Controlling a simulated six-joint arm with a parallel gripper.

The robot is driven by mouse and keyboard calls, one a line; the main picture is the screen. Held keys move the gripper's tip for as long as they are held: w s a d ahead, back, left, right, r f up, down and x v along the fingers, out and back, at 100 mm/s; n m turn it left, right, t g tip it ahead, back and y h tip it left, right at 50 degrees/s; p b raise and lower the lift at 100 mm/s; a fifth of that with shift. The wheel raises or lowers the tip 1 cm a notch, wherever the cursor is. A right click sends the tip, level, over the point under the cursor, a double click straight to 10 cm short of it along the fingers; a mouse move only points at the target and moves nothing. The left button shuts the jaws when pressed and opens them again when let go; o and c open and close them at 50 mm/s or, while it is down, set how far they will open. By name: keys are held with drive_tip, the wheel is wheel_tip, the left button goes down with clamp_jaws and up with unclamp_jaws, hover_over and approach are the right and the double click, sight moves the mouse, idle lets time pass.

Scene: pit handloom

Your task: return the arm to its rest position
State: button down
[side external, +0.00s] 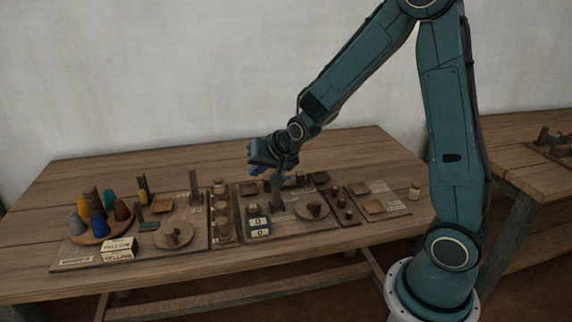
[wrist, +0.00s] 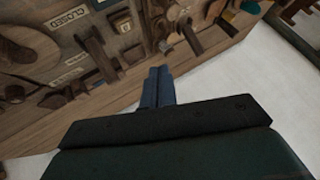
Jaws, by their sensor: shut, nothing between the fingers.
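My gripper (side external: 277,180) hangs over the middle of the wooden table, above the centre board of small wooden parts. In the wrist view its two blue-grey fingers (wrist: 157,84) lie together with no gap and nothing between them. My arm reaches in from the right and bends down at the wrist. Whether the fingertips touch any part on the board cannot be told from these views.
The table (side external: 120,165) bears a left board with a round tray (side external: 108,236) of coloured cones. The centre board has two counters (side external: 259,228) and a round disc (side external: 310,212). A second table (side external: 510,160) stands at right. The table's back strip is clear.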

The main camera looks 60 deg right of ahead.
drive_tip(key=s+a+r+n+g, duration=0.1)
drive_tip(key=s+a+r+n, duration=0.1)
drive_tip(key=s, duration=0.7)
drive_tip(key=s+a+r+n+g, duration=0.1)
drive_tip(key=s+a+r+n, duration=0.1)
drive_tip(key=s+r+n, duration=0.2)
drive_tip(key=s+a+r+n+y, duration=0.1)
drive_tip(key=s+a+r+n, duration=0.1)
drive_tip(key=s+r, duration=0.5)
drive_tip(key=s, duration=0.6)
drive_tip(key=shift+s+a+r+n+g, duration=0.15)
drive_tip(key=shift+s+a+n+g, duration=0.2)
drive_tip(key=shift+s+n+g, duration=0.05)
